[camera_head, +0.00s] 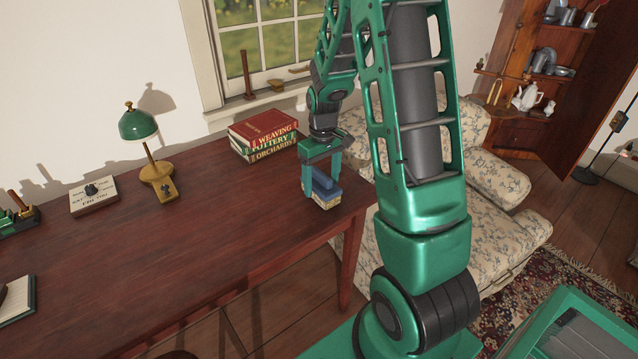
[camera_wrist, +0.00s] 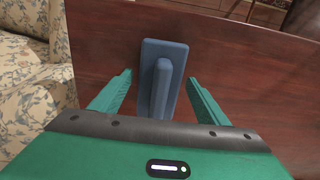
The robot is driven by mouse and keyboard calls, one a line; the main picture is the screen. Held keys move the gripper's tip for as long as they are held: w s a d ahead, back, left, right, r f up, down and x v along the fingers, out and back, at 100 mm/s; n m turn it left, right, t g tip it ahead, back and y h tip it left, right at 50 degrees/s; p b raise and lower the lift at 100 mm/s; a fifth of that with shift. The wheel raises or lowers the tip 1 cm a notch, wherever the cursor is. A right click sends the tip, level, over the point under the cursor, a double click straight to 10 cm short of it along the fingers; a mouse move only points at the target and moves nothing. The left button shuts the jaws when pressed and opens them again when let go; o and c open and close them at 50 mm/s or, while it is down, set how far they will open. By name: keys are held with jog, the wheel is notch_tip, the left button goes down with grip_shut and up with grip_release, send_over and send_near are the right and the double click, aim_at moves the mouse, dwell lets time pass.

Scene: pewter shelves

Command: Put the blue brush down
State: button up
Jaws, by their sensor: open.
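The blue brush (camera_head: 323,187) has a blue back over pale bristles and appears to rest bristles-down on the brown table (camera_head: 215,235), near its right end. In the wrist view the brush (camera_wrist: 163,78) shows from above as a blue block with a raised grip along its middle. My gripper (camera_head: 321,181) is just above it, pointing down. In the wrist view its two green fingers (camera_wrist: 160,79) are spread on either side of the brush, with a gap showing on both sides. The bristles are hidden in the wrist view.
A stack of books (camera_head: 264,135) stands behind the brush, to its left. A green lamp (camera_head: 140,126) and a small sign block (camera_head: 94,196) stand farther left. A floral armchair (camera_head: 465,215) is close beyond the table's right edge. The middle of the table is clear.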

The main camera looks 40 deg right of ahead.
notch_tip(320, 180, up, 11)
jog(key=shift+r, duration=0.25)
jog(key=shift+s+r, duration=0.25)
jog(key=shift+s, duration=0.05)
jog(key=s+a+r+m, duration=0.1)
jog(key=s+r+m, duration=0.1)
jog(key=s, duration=1.2)
jog(key=s+a+r+m, duration=0.2)
jog(key=s+m, duration=0.2)
jog(key=s, duration=0.9)
jog(key=shift+s+m, duration=0.35)
jog(key=shift+m, duration=0.05)
jog(key=shift+o, duration=0.3)
